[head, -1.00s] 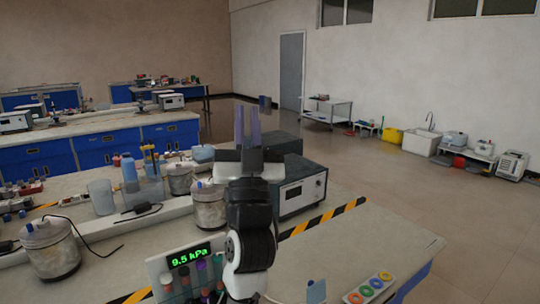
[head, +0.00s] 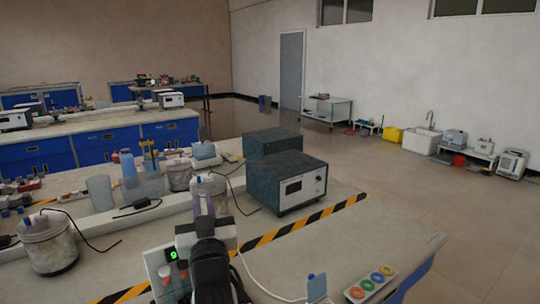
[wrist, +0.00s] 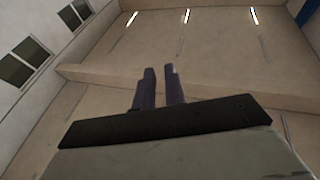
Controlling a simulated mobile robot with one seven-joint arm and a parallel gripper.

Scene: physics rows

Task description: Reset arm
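My gripper (head: 204,196) is low in the middle-left of the head view, pointing upward in front of a lidded jar (head: 217,186). In the wrist view its two dark fingers (wrist: 160,72) stand parallel with a narrow gap between them and nothing held. Behind them the wrist view shows only walls, windows and ceiling lights. My arm partly hides the small display panel (head: 172,254) with its green digits and tubes.
A dark instrument box (head: 288,185) stands right of my gripper on the bench, behind the yellow-black tape (head: 300,222). Bare bench top (head: 370,235) is between.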

